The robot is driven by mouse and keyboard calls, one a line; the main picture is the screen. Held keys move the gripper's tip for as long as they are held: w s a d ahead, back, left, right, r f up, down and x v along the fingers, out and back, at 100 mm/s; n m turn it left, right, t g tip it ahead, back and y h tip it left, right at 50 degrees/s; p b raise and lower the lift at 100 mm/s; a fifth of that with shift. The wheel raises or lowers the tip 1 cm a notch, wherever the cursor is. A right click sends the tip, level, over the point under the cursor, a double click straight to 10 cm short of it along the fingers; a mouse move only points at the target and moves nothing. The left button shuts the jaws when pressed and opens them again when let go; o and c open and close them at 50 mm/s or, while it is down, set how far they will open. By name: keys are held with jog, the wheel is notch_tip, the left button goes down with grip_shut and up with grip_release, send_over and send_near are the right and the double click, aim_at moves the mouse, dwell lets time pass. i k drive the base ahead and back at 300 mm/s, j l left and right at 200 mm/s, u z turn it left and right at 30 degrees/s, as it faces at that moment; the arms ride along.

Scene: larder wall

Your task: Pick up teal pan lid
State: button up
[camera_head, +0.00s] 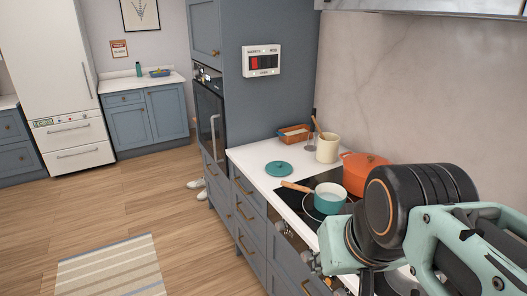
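The teal pan lid (278,169) lies flat on the white countertop, left of the black hob. It is round with a small knob on top. A teal saucepan (329,197) with a pale inside and a wooden handle stands on the hob, just in front of the lid and to its right. My arm fills the lower right of the view, over the near part of the counter and well apart from the lid. My gripper's fingertips are not visible, so its opening cannot be seen.
An orange pot (364,174) with a lid stands behind the saucepan. A cream crock (327,148) with a wooden utensil and a terracotta-coloured dish (294,133) stand at the back of the counter. The counter (246,153) is bare around the lid. A striped rug (110,270) lies on open floor.

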aim_at(278, 169)
jog(key=i+j, duration=0.1)
jog(key=j, duration=0.25)
jog(key=i+j+z, duration=0.1)
jog(key=j, duration=0.3)
jog(key=i+j, duration=0.1)
jog(key=j, duration=0.25)
jog(key=i+j+z, duration=0.1)
jog(key=i+j, duration=0.15)
jog(key=i+j+z, duration=0.1)
jog(key=j, duration=0.35)
jog(key=i+j+z, duration=0.1)
jog(key=i, duration=0.4)
jog(key=i+j+z, duration=0.15)
jog(key=i+j, duration=0.2)
jog(key=i+j+z, duration=0.25)
jog(key=i+l+u, duration=0.1)
jog(key=l, duration=0.2)
jog(key=i+l+u, duration=0.1)
jog(key=i+l, duration=0.1)
jog(key=l, duration=0.05)
